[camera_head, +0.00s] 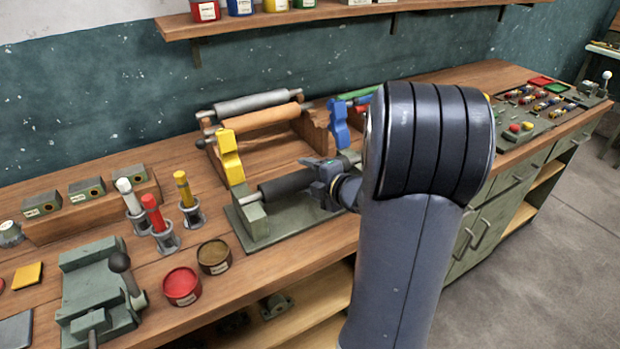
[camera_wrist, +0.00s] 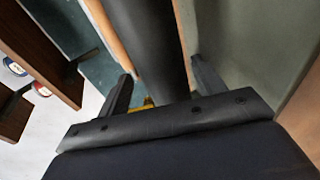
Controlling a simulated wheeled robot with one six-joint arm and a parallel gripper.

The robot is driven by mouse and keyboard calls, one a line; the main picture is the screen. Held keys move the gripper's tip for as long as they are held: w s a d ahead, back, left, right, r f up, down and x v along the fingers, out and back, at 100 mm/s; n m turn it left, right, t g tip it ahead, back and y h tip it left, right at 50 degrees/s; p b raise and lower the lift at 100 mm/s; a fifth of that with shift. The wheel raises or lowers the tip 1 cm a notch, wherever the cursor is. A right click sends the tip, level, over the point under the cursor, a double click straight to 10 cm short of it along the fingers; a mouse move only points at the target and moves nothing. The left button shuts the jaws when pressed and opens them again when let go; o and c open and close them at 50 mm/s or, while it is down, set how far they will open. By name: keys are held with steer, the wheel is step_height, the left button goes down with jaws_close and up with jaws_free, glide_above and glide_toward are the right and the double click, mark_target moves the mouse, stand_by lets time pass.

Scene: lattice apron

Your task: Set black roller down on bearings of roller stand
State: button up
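The black roller (camera_head: 285,186) lies lengthwise over the green roller stand (camera_head: 251,222), its left end at the stand's left end block. I cannot tell whether its ends rest on the bearings or hang just above them. My gripper (camera_head: 325,172) is at the roller's right part, with my arm hiding much of the stand's right side. In the wrist view the roller (camera_wrist: 150,40) runs between my two fingers (camera_wrist: 162,66), close to both. Narrow gaps seem to show beside it, so I cannot tell whether the fingers press on it.
Behind the stand is a wooden rack with a grey roller (camera_head: 255,102) and a tan roller (camera_head: 258,119). A yellow block (camera_head: 230,158) and a blue block (camera_head: 339,123) stand near it. Red (camera_head: 182,286) and brown (camera_head: 214,257) tins and a green vise (camera_head: 95,290) are at front left.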

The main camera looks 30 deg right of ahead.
steer(key=shift+o, duration=0.3)
steer(key=shift+f, duration=0.15)
steer(key=shift+s, duration=0.15)
steer(key=v, duration=1)
steer(key=shift+s+r, duration=0.25)
steer(key=shift+s, duration=0.05)
steer(key=shift+d, duration=0.1)
steer(key=x, duration=1)
steer(key=shift+w+f, duration=0.15)
steer(key=shift+w, duration=0.15)
steer(key=shift+w+r+p, duration=0.15)
steer(key=shift+r+p, duration=0.25)
steer(key=shift+r, duration=0.15)
